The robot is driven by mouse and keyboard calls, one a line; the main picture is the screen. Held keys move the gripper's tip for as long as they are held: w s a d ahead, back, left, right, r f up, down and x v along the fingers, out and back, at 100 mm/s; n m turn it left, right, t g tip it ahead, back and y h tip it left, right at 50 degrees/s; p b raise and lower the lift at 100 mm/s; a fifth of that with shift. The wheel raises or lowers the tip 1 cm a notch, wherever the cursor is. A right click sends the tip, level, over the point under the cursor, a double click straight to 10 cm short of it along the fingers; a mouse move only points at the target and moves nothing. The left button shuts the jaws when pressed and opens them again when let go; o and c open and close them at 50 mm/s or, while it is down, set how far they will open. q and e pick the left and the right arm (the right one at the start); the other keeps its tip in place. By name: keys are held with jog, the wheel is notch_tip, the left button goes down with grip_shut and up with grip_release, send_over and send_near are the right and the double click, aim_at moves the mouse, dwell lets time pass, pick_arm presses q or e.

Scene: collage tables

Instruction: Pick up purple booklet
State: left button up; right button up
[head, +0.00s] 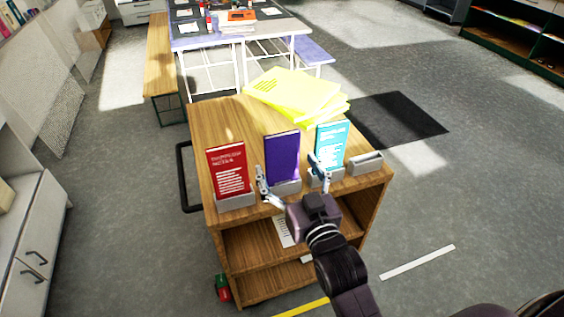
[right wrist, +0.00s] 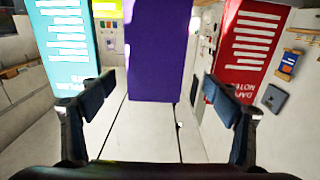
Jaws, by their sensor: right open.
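The purple booklet (head: 283,157) stands upright in a grey holder (head: 286,187) on the wooden cart, between a red booklet (head: 229,169) and a teal booklet (head: 330,146). My right gripper (head: 290,180) is open in front of it, its fingers spread to either side of the booklet in the picture. In the right wrist view the purple booklet (right wrist: 158,50) shows between the two open fingers, beyond their tips, and I see no contact. The teal booklet (right wrist: 66,40) is on the left there and the red one (right wrist: 246,50) on the right. My left gripper is not in view.
The wooden cart (head: 217,122) has open shelves below. Yellow sheets or folders (head: 295,92) lie stacked at its back. An empty-looking grey holder (head: 366,164) stands at its right. A bench (head: 159,55) and a table with items (head: 270,30) are behind. A red-green object (head: 222,288) is at the lower left.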

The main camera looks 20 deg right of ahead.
aim_at(283, 151)
jog(key=w, duration=0.1)
jog(key=w+p, duration=0.1)
jog(key=w, duration=0.2)
jog(key=shift+w+d+r, duration=0.15)
jog(key=shift+d+r, duration=0.15)
jog(key=shift+w+f, duration=0.15)
jog(key=shift+w, duration=0.45)
jog(key=shift+c, duration=0.4)
jog(key=c, duration=1.5)
jog(key=shift+c, duration=0.6)
jog(key=shift+r, duration=0.2)
